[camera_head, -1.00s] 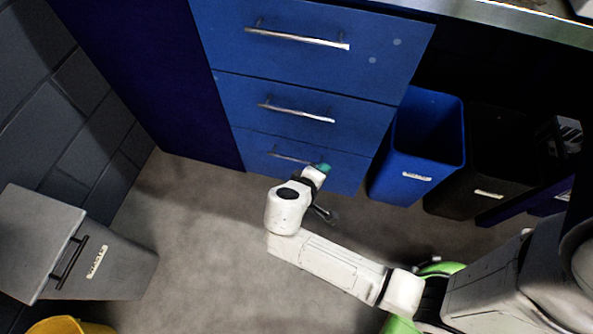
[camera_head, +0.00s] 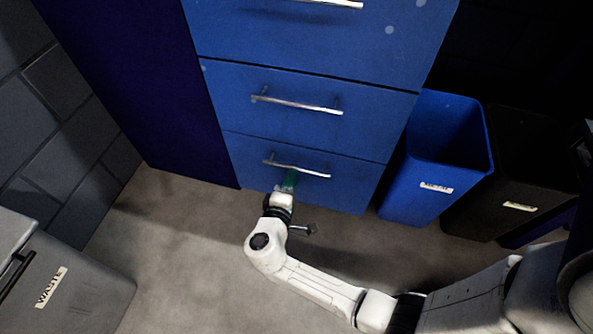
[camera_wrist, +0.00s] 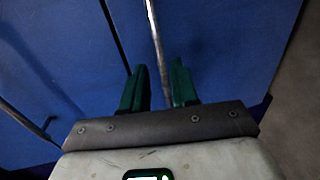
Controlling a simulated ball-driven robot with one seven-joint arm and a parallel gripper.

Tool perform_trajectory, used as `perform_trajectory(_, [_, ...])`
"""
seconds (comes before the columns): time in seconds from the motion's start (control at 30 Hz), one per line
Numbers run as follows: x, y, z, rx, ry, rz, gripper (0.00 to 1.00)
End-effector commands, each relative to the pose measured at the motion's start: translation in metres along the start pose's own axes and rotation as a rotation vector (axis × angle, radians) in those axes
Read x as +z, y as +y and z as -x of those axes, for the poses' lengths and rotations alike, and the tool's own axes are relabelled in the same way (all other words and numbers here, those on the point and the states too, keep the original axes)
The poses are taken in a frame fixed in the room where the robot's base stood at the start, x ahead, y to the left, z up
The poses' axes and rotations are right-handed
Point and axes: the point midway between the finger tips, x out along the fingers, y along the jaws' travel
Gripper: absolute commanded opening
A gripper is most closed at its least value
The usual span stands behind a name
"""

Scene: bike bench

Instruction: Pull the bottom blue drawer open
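The bottom blue drawer (camera_head: 345,190) is the lowest of the blue fronts and looks flush with the cabinet. Its thin metal bar handle (camera_head: 312,172) runs across the upper part of its front. My gripper (camera_head: 289,178) is at the handle, left of its middle. In the wrist view the two green fingers of my gripper (camera_wrist: 158,88) are apart, with the handle bar (camera_wrist: 156,45) running into the gap between them. Clear space shows beside the bar, so the fingers are not closed on it. Contact with the drawer front cannot be told.
The middle drawer (camera_head: 230,85) with its own handle (camera_head: 295,104) is just above. A blue bin (camera_head: 435,150) and a black bin (camera_head: 525,185) stand to the right. A grey waste bin (camera_head: 75,295) stands at lower left. The floor (camera_head: 185,225) before the drawer is clear.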

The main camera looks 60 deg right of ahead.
Motion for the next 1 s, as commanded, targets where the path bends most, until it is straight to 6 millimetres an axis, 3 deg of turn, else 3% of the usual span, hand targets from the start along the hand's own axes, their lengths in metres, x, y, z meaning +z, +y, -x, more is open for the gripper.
perform_trajectory(0.1, [0.001, -0.003, -0.023, 0.000, -0.004, -0.001, 0.29])
perform_trajectory(0.3, [0.000, -0.002, -0.049, 0.000, -0.002, 0.000, 0.29])
perform_trajectory(0.73, [0.001, 0.000, -0.059, -0.001, -0.001, 0.001, 0.29])
perform_trajectory(1.0, [0.001, -0.001, -0.059, -0.001, -0.001, 0.001, 0.05])
